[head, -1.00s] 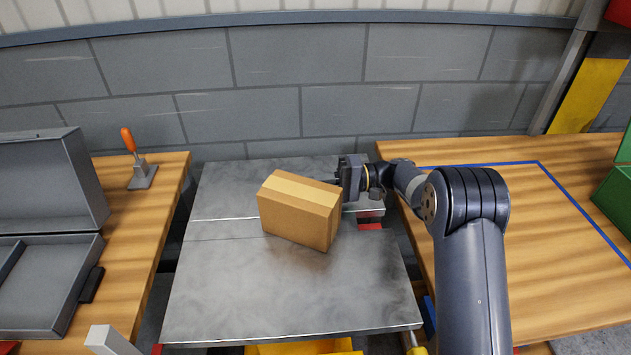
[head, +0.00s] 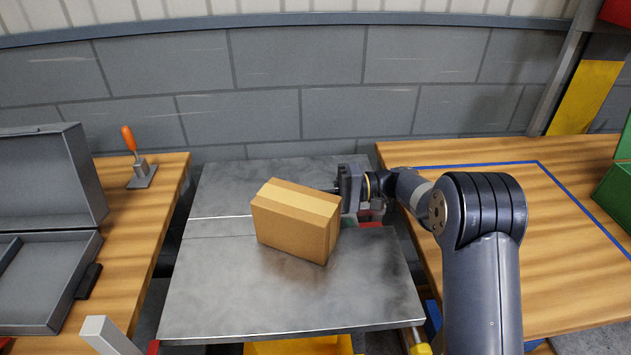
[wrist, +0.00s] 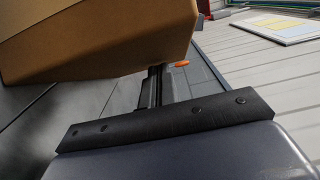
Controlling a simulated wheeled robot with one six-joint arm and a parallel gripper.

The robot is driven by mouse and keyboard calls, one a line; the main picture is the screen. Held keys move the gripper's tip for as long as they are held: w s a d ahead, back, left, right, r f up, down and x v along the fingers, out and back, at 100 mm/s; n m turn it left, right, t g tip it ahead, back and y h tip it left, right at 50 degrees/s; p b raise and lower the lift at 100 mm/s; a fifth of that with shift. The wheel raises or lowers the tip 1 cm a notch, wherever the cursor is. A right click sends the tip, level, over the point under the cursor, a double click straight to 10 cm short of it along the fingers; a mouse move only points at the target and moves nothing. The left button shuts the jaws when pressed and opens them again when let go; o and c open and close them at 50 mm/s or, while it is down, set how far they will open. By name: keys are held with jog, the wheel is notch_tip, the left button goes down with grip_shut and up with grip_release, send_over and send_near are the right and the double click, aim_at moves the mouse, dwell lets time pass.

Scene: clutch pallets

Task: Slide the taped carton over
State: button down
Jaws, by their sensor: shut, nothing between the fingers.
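The taped carton (head: 292,229) is a brown cardboard box with a paler tape strip along its top.
A wooden bench with an open grey case (head: 45,285) and an orange-handled clamp (head: 139,168) stands left. A wooden bench (head: 480,220) with blue tape lines and a green box (head: 615,190) stands right. Bare metal lies in front and left of the carton.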

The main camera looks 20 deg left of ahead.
jog(key=v, duration=1)
jog(key=shift+w+d+b, duration=0.25)
jog(key=shift+d+b, duration=0.05)
jog(key=shift+b, duration=0.15)
jog(key=shift+f, duration=0.1)
jog(key=p+x, duration=0.1)
jog(key=x, duration=0.9)
jog(key=shift+s+a, duration=0.2)
jog(key=shift+a, duration=0.05)
jog(key=shift+w+a+r+p, duration=0.1)
jog(key=shift+a+r+p, duration=0.15)
jog(key=shift+p, duration=0.2)
jog(key=shift+w+a+f+p, duration=0.1)
jog(key=shift+w+a+p, duration=0.2)
jog(key=shift+w, duration=0.45)
jog(key=shift+w+a+f+p, duration=0.1)
jog(key=shift+w+p, duration=0.25)
jog(key=shift+w, duration=0.4)
